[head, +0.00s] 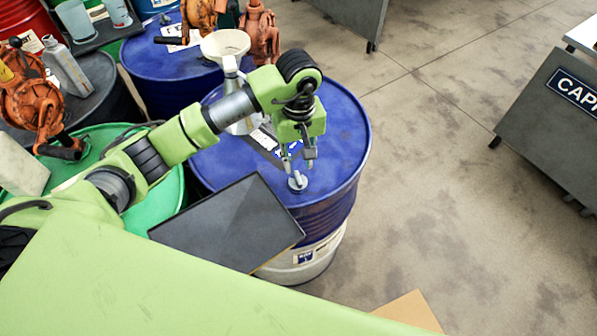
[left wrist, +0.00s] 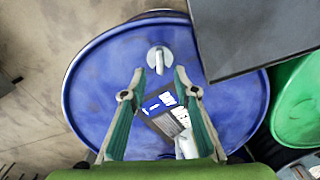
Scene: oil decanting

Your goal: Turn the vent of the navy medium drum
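The navy drum (head: 345,130) stands upright in the middle of the head view, and its blue lid (left wrist: 95,90) fills much of the left wrist view. The vent is a small pale grey fitting (head: 297,182) near the lid's front edge; it also shows in the left wrist view (left wrist: 160,60). My left gripper (head: 298,160) points down just above the vent. In the left wrist view its two fingers (left wrist: 160,82) are apart, with the vent showing in the gap between and beyond their tips. Contact cannot be made out. My right gripper is in neither view.
A pale funnel (head: 226,44) and a dark label card (left wrist: 168,112) are on or over the lid behind the gripper. A dark flat panel (head: 225,230) overlaps the drum's front left. Green and blue drums (head: 160,62) crowd the left.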

